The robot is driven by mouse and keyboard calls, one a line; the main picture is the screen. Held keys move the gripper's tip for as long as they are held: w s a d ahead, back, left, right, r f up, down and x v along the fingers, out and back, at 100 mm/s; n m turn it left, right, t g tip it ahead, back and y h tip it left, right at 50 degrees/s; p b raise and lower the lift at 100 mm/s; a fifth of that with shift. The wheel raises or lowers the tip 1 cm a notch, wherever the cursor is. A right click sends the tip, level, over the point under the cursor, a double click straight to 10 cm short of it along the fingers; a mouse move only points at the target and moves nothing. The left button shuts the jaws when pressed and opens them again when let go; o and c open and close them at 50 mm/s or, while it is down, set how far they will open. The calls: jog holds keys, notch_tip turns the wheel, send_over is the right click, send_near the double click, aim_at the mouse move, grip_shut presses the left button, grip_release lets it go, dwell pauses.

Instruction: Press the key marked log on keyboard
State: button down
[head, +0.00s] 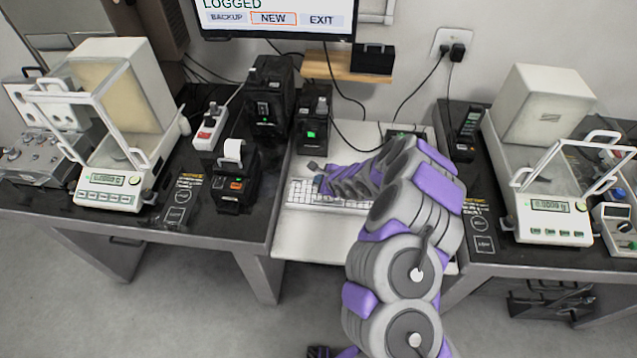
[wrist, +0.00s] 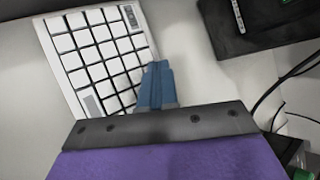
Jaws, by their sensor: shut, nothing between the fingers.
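The white keyboard (head: 302,194) lies on the light middle table in the head view, partly covered by my arm. In the wrist view the keyboard (wrist: 92,52) fills the upper left, with blank-looking white keys and a small dark label strip near its upper right corner. No key marked log can be read. My gripper (wrist: 158,72) is shut and empty, its blue fingers over the keyboard's right edge. I cannot tell whether the fingertips touch a key. In the head view my gripper (head: 318,184) is at the keyboard. The monitor (head: 275,18) shows LOGGED above BACKUP, NEW and EXIT; NEW is outlined.
A balance (head: 108,199) stands on the left dark table, another balance (head: 551,232) on the right one. A small printer (head: 235,185) and black devices (head: 268,95) stand left of the keyboard. Cables (wrist: 275,105) run at the right in the wrist view. The light table front (head: 315,235) is clear.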

jog(key=shift+r, duration=0.85)
jog(key=shift+r+p, duration=0.85)
jog(key=shift+r, duration=1.6)
